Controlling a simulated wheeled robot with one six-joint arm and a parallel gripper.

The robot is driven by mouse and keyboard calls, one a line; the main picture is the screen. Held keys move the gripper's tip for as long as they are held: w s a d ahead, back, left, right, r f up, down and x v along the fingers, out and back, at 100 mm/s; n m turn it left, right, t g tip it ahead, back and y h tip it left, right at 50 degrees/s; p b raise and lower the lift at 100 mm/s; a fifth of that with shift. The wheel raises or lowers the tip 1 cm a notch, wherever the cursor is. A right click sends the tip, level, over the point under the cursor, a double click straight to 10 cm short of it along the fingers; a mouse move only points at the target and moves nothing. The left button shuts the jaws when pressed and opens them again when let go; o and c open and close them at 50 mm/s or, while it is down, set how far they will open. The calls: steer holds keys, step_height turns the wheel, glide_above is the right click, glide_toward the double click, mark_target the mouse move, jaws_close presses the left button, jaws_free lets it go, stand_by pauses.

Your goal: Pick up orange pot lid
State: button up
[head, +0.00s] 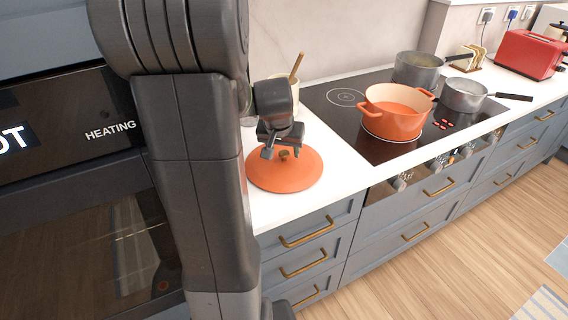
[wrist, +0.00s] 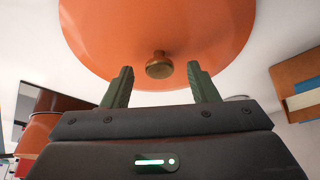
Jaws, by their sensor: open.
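The orange pot lid (head: 290,175) lies on the white counter to the left of the hob, with a small brass knob on top. My gripper (head: 284,152) is over the lid, close to its knob. In the wrist view the lid (wrist: 215,35) fills the upper middle and its knob (wrist: 159,65) stands just past and between the two fingertips. My gripper (wrist: 158,82) is open, with nothing between its fingers. I cannot tell the exact height of the fingers above the lid.
An orange pot (head: 392,118) stands on the black hob (head: 340,119), with a grey pot (head: 415,72) and a saucepan (head: 463,96) beyond it. A utensil holder (head: 292,92) stands behind my gripper. A red toaster (head: 528,56) is far right. A tall oven unit (head: 85,230) is at left.

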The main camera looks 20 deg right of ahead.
steer(key=shift+w+f, duration=0.1)
steer(key=shift+f, duration=0.2)
steer(key=shift+c, duration=0.4)
jaws_close()
steer(key=shift+d+r, duration=0.1)
steer(key=shift+r, duration=0.05)
